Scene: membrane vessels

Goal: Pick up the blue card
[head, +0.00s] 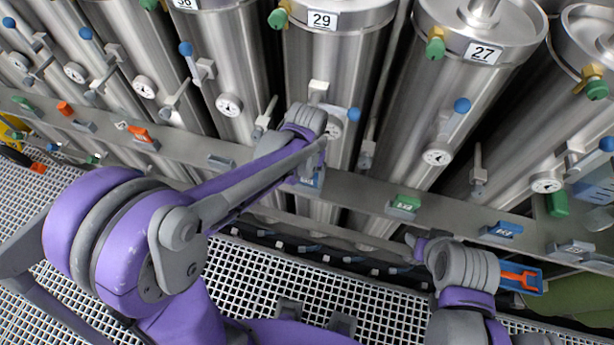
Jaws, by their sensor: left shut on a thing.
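My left gripper (313,170) reaches the grey rail below the cylinder numbered 29. Its fingers are mostly hidden behind my purple and grey wrist. A blue card (318,179) shows partly at its tip, and the gripper is shut on it. The card's lower edge is close to the rail; I cannot tell whether it touches. Another blue card (502,230) sits on the rail at the right. My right gripper (420,246) is low right of centre, in front of the rail. Its fingers are too unclear to tell open from shut.
An orange-and-blue item (521,279) lies beside my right wrist. White grating (265,268) covers the floor.

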